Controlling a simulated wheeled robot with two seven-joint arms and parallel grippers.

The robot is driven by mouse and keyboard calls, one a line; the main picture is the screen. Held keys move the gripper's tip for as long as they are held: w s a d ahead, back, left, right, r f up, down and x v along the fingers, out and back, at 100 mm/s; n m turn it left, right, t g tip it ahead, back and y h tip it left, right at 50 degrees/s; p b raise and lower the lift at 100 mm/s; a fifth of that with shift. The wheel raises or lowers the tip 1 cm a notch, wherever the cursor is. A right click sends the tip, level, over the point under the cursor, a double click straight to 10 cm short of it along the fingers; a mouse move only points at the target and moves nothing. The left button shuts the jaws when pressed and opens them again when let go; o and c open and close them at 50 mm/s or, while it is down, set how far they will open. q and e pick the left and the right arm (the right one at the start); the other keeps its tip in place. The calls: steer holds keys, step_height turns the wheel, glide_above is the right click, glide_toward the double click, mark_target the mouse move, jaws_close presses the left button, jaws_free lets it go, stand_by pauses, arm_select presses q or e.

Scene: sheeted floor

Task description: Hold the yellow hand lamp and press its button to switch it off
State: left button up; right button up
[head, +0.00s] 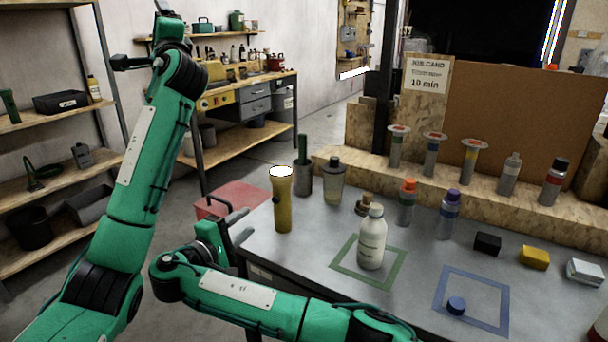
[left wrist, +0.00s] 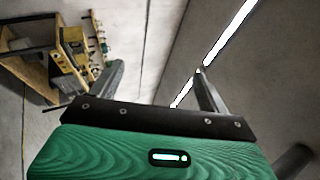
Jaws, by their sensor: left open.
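The yellow hand lamp (head: 284,212) stands upright on the near left part of the grey table. Its top glows white, and a small dark button shows on its left side. My right gripper (head: 246,222) is left of the lamp at the table's left edge, apart from it. Its two fingers look parted, with nothing between them. My left arm is raised at the left of the head view. In the left wrist view my left gripper (left wrist: 160,67) is open and empty, high up, away from the lamp, which is not in that view.
A white bottle (head: 372,240) stands in a green outlined square. A wooden ledge (head: 440,180) borders the table's back.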

arm_select(q)
steer(key=s+d+f+m+h, duration=0.1)
steer(key=d+f+m+h, duration=0.2)
steer(key=d, duration=0.6)
steer(key=s+d+f+m+g+h, duration=0.1)
steer(key=d+f+m, duration=0.2)
steer(key=d+f, duration=0.4)
steer(key=s+d+f+m+h, duration=0.2)
steer(key=d+f+m, duration=0.1)
steer(key=d, duration=0.7)
steer(key=s+d+f+m+g, duration=0.1)
steer(key=s+d+f+m, duration=0.15)
steer(key=f, duration=0.35)
steer(key=s+d+f+m+g, duration=0.1)
steer(key=d+f+m, duration=0.15)
steer(key=f, duration=0.35)
steer(key=m+g+y, duration=0.1)
steer(key=m+y, duration=0.1)
steer(key=y, duration=0.1)
glide_toward(278, 171)
steer(key=x, duration=0.8)
steer(key=f+x, duration=0.1)
steer(key=x, duration=0.3)
steer(key=shift+w+d, duration=0.1)
steer(key=shift+d, duration=0.25)
steer(key=c, duration=1)
steer(key=shift+c, duration=0.8)
arm_select(e)
steer(key=shift+c, duration=0.7)
jaws_close()
